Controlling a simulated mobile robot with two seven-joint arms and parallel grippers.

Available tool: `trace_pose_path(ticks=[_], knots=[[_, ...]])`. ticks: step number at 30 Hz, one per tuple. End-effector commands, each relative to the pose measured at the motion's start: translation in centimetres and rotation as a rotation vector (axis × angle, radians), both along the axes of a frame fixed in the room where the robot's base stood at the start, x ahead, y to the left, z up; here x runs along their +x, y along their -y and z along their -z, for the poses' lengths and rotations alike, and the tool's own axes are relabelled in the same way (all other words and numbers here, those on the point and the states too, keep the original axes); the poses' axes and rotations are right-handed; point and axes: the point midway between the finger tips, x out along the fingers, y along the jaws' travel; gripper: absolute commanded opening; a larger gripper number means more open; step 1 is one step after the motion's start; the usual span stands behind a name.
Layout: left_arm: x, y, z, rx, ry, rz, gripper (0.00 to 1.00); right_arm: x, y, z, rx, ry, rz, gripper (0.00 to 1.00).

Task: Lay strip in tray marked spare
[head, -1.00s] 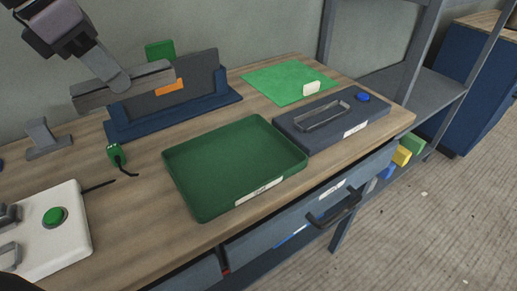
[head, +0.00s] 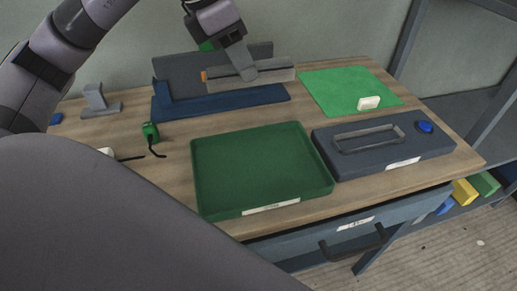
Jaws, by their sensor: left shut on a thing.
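My left gripper (head: 247,72) is shut on a grey strip (head: 272,75) and holds it level, in front of the dark upright panel of a blue stand. A green tray (head: 196,177) lies empty in the middle of the table, nearer than the strip and below it in the picture. The tray has a white label on its front wall, too small to read. My right gripper is not in view.
A dark block (head: 350,164) with a metal frame and blue button (head: 425,127) stands right of the tray. The blue stand (head: 220,103) is behind it. A small green plug (head: 150,132) lies left. My arm hides the near left.

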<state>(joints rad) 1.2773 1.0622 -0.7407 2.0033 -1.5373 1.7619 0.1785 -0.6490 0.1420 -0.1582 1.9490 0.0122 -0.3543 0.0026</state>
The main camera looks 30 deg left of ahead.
Motion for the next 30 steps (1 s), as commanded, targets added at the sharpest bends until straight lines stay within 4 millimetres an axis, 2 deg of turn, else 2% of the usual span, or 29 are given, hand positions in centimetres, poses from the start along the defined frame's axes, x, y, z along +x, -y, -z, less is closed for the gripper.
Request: trace_pose_path(ticks=[1, 3, 12, 15, 20, 27, 30], knots=[[-0.1, -0.1, 1.6, 0.003, -0.008, -0.002, 0.00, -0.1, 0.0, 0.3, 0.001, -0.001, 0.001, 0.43], [-0.1, -0.1, 3.6, 0.002, -0.007, -0.002, 0.00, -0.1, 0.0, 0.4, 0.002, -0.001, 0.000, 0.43], [-0.1, 0.0, 11.0, 0.000, -0.005, 0.000, 0.00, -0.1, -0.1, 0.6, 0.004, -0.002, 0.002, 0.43], [-0.1, 0.0, 12.5, 0.000, -0.003, 0.001, 0.00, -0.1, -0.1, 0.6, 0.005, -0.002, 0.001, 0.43], [0.0, 0.0, 13.8, 0.000, -0.001, 0.000, 0.00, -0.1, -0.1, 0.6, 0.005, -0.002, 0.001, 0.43], [-0.1, 0.0, 17.2, 0.000, -0.004, 0.000, 0.00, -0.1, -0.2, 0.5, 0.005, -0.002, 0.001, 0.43], [0.0, -0.1, 17.7, 0.000, 0.000, 0.000, 0.00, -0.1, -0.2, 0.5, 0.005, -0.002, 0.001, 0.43]])
